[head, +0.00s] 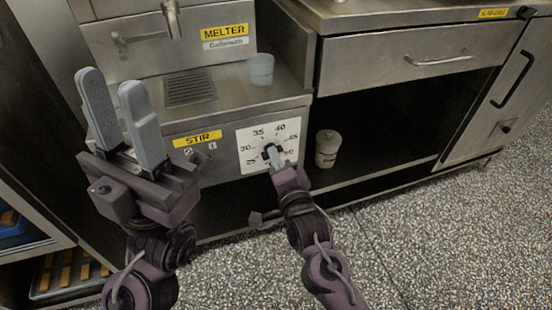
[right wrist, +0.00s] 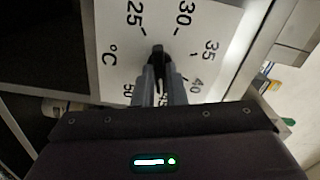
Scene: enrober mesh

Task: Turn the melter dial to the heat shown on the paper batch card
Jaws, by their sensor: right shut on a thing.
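The melter dial is a black knob (head: 271,150) on a white plate (head: 246,138) marked from 25 upward in °C, on the front of the steel melter (head: 222,112). My right gripper (head: 276,158) is shut on the knob; it also shows in the right wrist view (right wrist: 160,82). There the knob's black tip (right wrist: 158,52) lies toward the gap between 25 and 30, but I cannot tell which end is the pointer. My fingers hide part of the scale near 45 and 50. My left gripper (head: 111,84) is open and empty, left of the dial. I see no paper batch card.
A clear cup (head: 261,69) stands on the melter ledge beside a drain grate (head: 190,87). A STIR switch (head: 199,147) is left of the dial. A lidded tub (head: 327,148) stands in the open shelf at right. A drawer handle (head: 437,60) juts out above it.

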